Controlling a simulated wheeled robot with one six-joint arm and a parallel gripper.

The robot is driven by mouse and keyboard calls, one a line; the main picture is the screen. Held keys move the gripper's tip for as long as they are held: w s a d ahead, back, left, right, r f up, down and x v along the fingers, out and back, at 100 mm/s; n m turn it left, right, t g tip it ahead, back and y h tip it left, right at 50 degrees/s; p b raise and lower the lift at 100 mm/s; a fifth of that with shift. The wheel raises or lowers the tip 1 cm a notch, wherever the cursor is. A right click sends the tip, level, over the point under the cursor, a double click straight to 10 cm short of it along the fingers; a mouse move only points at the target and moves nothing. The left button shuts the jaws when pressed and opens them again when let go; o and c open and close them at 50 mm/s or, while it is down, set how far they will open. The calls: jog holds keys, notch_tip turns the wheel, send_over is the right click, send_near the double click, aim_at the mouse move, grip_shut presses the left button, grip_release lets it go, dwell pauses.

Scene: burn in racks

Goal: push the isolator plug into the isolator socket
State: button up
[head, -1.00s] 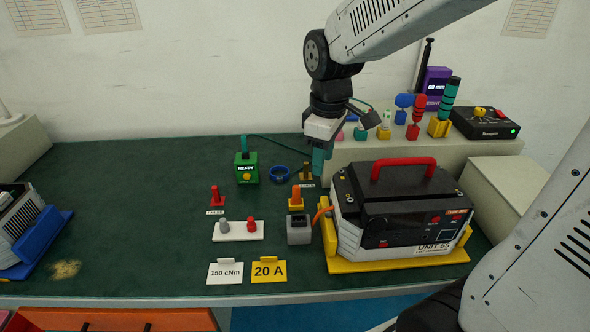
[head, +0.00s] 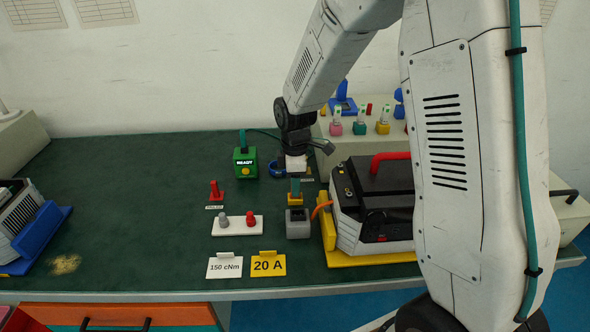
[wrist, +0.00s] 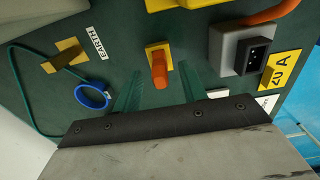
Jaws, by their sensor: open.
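The orange plug (wrist: 159,72) stands upright in a yellow holder (wrist: 155,48). In the head view my gripper hides most of the plug, with the yellow holder (head: 295,200) showing below. My gripper (head: 295,187) is over it, teal fingers pointing down. In the wrist view the open fingers (wrist: 160,80) lie on either side of the plug, with gaps on both sides. The grey socket box (head: 298,224) stands just in front of the holder. It also shows in the wrist view (wrist: 228,46), with a black opening and an orange cable.
The black and white unit (head: 370,190) with a red handle stands right of the socket on a yellow base. A green READY box (head: 245,163) and a blue ring (wrist: 92,96) are nearby.

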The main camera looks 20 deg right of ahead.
jog(key=shift+f, duration=1.15)
grip_shut()
jog(key=shift+r, duration=0.9)
dwell(0.4)
jog(key=shift+r, duration=0.9)
jog(key=shift+r, duration=0.15)
